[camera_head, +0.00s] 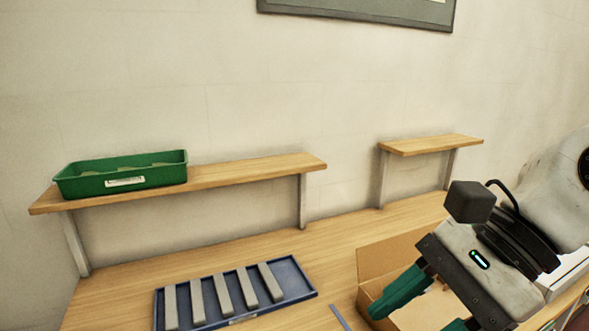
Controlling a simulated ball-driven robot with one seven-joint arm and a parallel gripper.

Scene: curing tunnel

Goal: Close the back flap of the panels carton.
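An open brown cardboard carton (366,300) stands on the bench at the lower right, its front cut off by the picture edge. Its back flap (385,256) stands up at the far side, partly hidden by my gripper. No label shows on the carton. My gripper (412,319) is over the carton, in front of the back flap, with its green fingers pointing down to the left. The fingers are spread apart with nothing visible between them. Whether a finger touches the carton cannot be told.
A blue tray (305,291) with several grey bars lies left of the carton. A thin bluish strip (340,317) lies between them. A green bin (75,187) sits on the left wooden shelf (250,172). The small right shelf (432,145) is empty. Bare bench shows behind the tray.

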